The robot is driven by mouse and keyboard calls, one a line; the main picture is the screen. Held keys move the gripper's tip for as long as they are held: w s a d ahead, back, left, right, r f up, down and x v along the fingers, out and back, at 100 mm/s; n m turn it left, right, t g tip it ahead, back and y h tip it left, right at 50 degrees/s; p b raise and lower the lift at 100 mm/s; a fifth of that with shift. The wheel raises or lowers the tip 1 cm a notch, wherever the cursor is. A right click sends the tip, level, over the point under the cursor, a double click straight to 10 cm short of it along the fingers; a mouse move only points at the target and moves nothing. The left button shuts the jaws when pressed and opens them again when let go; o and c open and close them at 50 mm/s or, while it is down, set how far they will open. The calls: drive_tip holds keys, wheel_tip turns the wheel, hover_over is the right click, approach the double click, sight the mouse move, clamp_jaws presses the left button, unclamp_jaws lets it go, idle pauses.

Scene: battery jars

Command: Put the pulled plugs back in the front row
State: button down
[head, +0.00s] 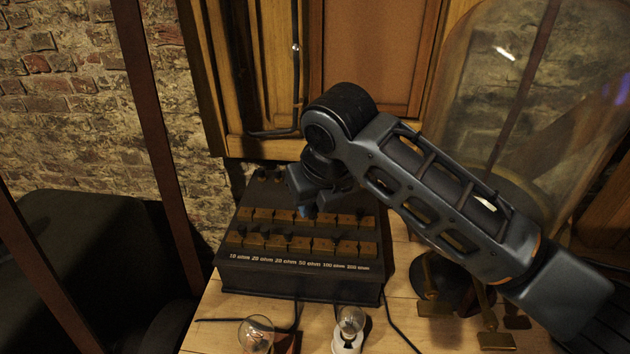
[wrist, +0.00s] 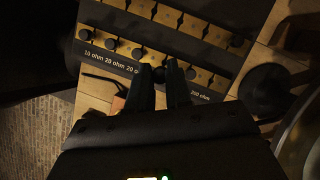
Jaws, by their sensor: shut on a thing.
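The dark resistance box (head: 300,278) stands on the bench, with two rows of brass blocks on top. The front row (head: 316,245) lies behind the ohm labels; it also shows in the wrist view (wrist: 203,77). Dark round plug heads (wrist: 111,43) sit at several gaps towards its left end.
A large glass dome (head: 520,90) stands at the right, near brass fittings (head: 435,305). A bulb (head: 256,335) and a second bulb on a white base (head: 350,325) stand before the box, with dark wires. A wooden cabinet (head: 370,55) rises behind.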

sight(315, 216)
drive_tip(key=shift+w+f, duration=0.2)
drive_tip(key=shift+f+b, duration=1.75)
drive_tip(key=shift+f, duration=0.5)
drive_tip(key=shift+f+b, duration=0.6)
drive_tip(key=shift+f, duration=0.65)
drive_tip(key=c, duration=1)
unclamp_jaws()
drive_tip(key=shift+o, duration=0.2)
drive_tip(key=v, duration=0.7)
drive_tip(key=shift+s+r+b, duration=0.25)
drive_tip(key=shift+r+b, duration=0.05)
drive_tip(key=shift+b, duration=0.1)
